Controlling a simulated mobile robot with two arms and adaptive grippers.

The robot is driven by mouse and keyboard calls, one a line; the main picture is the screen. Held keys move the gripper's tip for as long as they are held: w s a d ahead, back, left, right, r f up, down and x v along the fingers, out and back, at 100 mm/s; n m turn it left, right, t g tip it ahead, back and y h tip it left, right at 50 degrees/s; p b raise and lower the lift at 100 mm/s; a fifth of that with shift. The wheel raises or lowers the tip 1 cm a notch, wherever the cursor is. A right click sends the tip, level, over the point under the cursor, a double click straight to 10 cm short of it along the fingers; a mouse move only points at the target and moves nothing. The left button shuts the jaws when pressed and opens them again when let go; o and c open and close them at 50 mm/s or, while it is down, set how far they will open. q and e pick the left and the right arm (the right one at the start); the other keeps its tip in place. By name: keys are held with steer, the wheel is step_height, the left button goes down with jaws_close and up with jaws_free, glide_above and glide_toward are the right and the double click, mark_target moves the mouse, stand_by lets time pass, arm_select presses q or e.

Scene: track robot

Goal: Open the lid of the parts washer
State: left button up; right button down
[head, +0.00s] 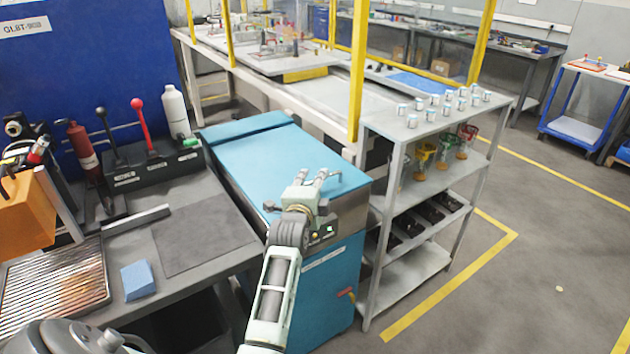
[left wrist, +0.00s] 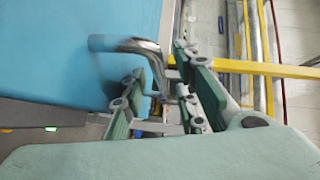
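The parts washer (head: 318,280) is a blue cabinet with a steel upper band. Its light blue lid (head: 255,155) lies flat and closed on top. The lid also fills the upper left of the left wrist view (left wrist: 50,50). A bent chrome handle (left wrist: 125,44) sticks out at the lid's edge. My left gripper (head: 316,180) is over the lid's front edge at the handle. In the left wrist view its green-padded fingers (left wrist: 165,95) are apart, with part of the handle between them. Contact with the handle is unclear. My right gripper is not in view.
A workbench with a dark mat (head: 203,232), a blue block (head: 138,280) and a lever box (head: 150,155) stands left of the washer. A grey shelf rack (head: 425,135) with several cans stands close on the right. Yellow posts rise behind. Open floor lies right.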

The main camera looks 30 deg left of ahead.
arm_select(q)
steer(key=shift+w+a+f, duration=0.1)
steer(key=shift+w+a, duration=0.2)
steer(key=shift+w, duration=0.3)
steer(key=shift+c, duration=0.4)
jaws_close()
